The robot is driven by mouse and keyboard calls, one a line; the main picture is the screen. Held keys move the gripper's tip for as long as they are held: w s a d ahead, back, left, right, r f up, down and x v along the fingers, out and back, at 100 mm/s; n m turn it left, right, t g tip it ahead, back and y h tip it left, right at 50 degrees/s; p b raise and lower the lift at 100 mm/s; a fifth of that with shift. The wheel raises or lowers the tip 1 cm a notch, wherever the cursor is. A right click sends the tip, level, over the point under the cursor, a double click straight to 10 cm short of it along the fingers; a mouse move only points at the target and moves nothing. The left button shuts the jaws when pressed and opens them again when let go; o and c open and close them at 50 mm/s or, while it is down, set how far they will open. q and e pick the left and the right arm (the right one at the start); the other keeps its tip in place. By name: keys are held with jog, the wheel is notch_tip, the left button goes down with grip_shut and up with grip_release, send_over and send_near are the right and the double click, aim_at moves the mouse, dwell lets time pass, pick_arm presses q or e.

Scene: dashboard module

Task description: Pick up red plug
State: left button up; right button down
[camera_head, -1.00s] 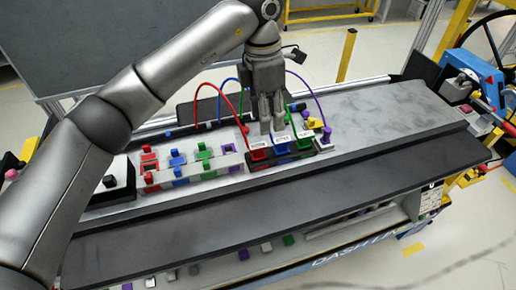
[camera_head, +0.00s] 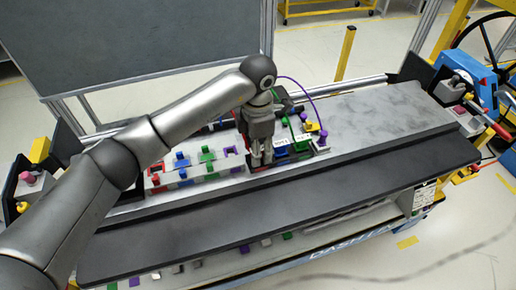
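My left gripper (camera_head: 262,160) points down at the left end of the row of labelled connector blocks, where the red block stood in the earlier view. Its fingers and my arm hide most of that spot. A little red (camera_head: 249,161) shows beside the fingers, but I cannot tell whether it is the red plug or its block. I cannot tell whether the fingers are apart or closed on anything. The red cable is hidden behind my arm. My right gripper is not in view.
Blue (camera_head: 281,151) and green (camera_head: 302,144) blocks stand right of the gripper, with a purple plug (camera_head: 323,136) and its arched cable beyond. Red (camera_head: 155,168), blue (camera_head: 181,160) and green (camera_head: 207,155) pieces line the left. The grey panel (camera_head: 375,115) at right is clear.

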pick_arm(q)
jog(key=shift+f, duration=0.25)
grip_shut()
jog(key=shift+w+r+b, duration=0.1)
jog(key=shift+r+b, duration=0.45)
jog(key=shift+b, duration=0.25)
jog(key=shift+s+d+r+b, duration=0.1)
jog(key=shift+s+r+b, duration=0.05)
jog(key=shift+r+b, duration=0.45)
jog(key=shift+s+r+b, duration=0.15)
jog(key=shift+r+b, duration=0.2)
jog(key=shift+r, duration=0.3)
jog(key=s+r+b, duration=0.5)
jog(key=s+r, duration=0.4)
jog(key=s, duration=0.4)
jog(key=shift+s+r, duration=0.25)
jog(key=shift+s, duration=0.05)
